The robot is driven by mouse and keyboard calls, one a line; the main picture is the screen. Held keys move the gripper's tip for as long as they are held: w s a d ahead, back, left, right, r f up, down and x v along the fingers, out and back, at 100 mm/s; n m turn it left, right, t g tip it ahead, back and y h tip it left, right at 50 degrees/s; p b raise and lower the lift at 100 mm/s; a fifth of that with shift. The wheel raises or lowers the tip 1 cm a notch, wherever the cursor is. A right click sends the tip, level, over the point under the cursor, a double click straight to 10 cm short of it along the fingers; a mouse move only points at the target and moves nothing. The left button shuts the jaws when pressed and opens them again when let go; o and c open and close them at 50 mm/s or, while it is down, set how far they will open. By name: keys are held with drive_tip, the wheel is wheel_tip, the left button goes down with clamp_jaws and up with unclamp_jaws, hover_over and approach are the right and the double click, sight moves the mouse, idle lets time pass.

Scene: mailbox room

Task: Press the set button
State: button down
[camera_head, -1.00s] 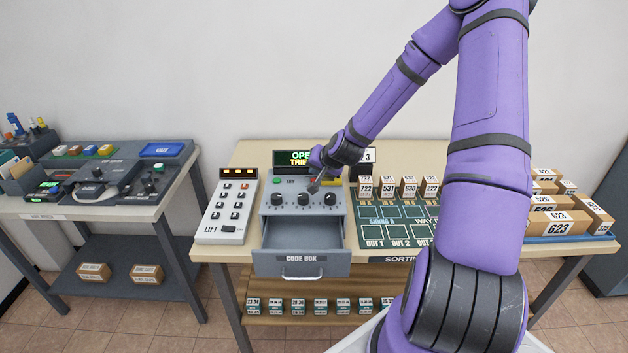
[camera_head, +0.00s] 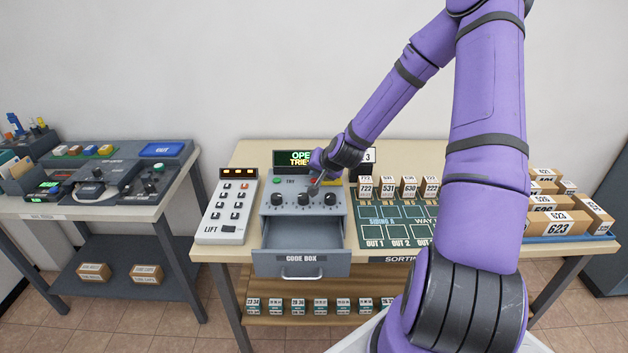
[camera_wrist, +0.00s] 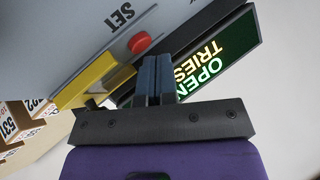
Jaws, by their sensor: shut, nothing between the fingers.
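The code box (camera_head: 266,223) stands on the table with three dark knobs and an open drawer (camera_head: 285,265). In the wrist view, a round red button (camera_wrist: 140,42) sits on its grey face beside the printed word SET (camera_wrist: 122,17). My gripper (camera_head: 314,188) is over the upper part of the box face; its fingers (camera_wrist: 156,62) are shut and empty. The fingertips appear close to the red button, just below it in the wrist view. I cannot tell whether they touch it. In the head view the gripper partly hides this area.
A lit display (camera_head: 293,158) reading OPEN and TRIES stands behind the box. A yellow part (camera_wrist: 84,82) lies close left of my fingers in the wrist view. A lift keypad (camera_head: 229,212) stands left; small numbered boxes (camera_head: 387,186) and a sorting board (camera_head: 392,222) are right.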

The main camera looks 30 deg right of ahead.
sight(316, 179)
drive_tip(key=shift+f, duration=0.4)
idle(0.7)
drive_tip(key=shift+r, duration=0.85)
drive_tip(key=shift+r, duration=2.5)
